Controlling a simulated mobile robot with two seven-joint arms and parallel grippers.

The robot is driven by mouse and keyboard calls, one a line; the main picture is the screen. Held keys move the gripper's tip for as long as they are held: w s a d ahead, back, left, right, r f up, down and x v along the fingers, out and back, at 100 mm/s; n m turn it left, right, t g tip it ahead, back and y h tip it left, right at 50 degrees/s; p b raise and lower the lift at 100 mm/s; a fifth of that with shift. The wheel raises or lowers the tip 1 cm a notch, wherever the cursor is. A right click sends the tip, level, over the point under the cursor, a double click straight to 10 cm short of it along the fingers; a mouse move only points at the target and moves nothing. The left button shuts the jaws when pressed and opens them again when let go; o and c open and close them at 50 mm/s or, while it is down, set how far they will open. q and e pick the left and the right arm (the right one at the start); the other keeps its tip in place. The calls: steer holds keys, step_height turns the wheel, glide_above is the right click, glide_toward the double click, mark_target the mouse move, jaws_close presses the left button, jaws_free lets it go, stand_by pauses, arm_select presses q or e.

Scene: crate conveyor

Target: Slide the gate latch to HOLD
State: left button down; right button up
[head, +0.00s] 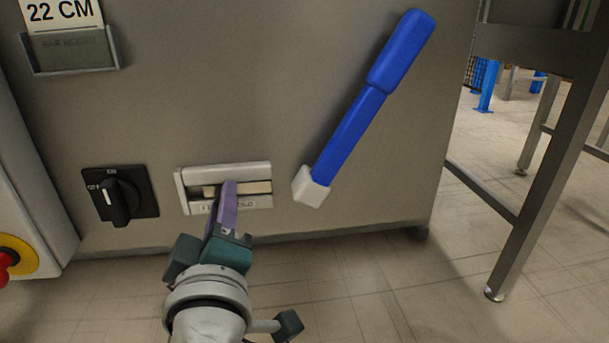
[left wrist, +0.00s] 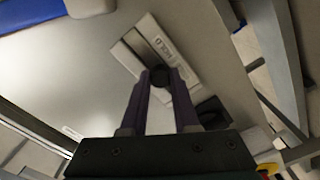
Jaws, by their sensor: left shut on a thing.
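The gate latch is a pale framed slot plate (head: 224,167) low on the grey machine panel, with a light bar in its slot. Lettering runs along its lower edge; "OLD" shows right of my fingers, and the left word is partly hidden. In the left wrist view the plate (left wrist: 143,32) shows the word HOLD up and left of the fingers. My left gripper (head: 229,186) reaches up to the plate near its middle. It is shut on the dark latch knob (left wrist: 160,76), which sits between the purple fingers. My right gripper is not in view.
A black rotary switch (head: 117,195) is left of the latch. A blue lever (head: 365,105) with a white end slants up on the right. A red emergency button (head: 6,262) is at the far left. A metal stand (head: 545,120) is at the right.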

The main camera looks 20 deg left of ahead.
arm_select(q)
steer(key=shift+w+d, duration=0.35)
steer(key=shift+d, duration=0.25)
steer(key=shift+w+d, duration=0.3)
steer(key=shift+d, duration=0.3)
steer(key=shift+s+a, duration=0.1)
steer(key=shift+a, duration=0.2)
steer(key=c, duration=1)
jaws_free()
steer(key=o, duration=0.3)
steer(key=shift+d, duration=0.2)
steer(key=shift+o, duration=0.2)
steer(key=shift+a, duration=0.1)
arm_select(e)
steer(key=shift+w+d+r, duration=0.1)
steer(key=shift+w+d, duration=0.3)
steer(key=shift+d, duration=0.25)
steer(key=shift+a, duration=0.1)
arm_select(q)
steer(key=shift+s, duration=0.1)
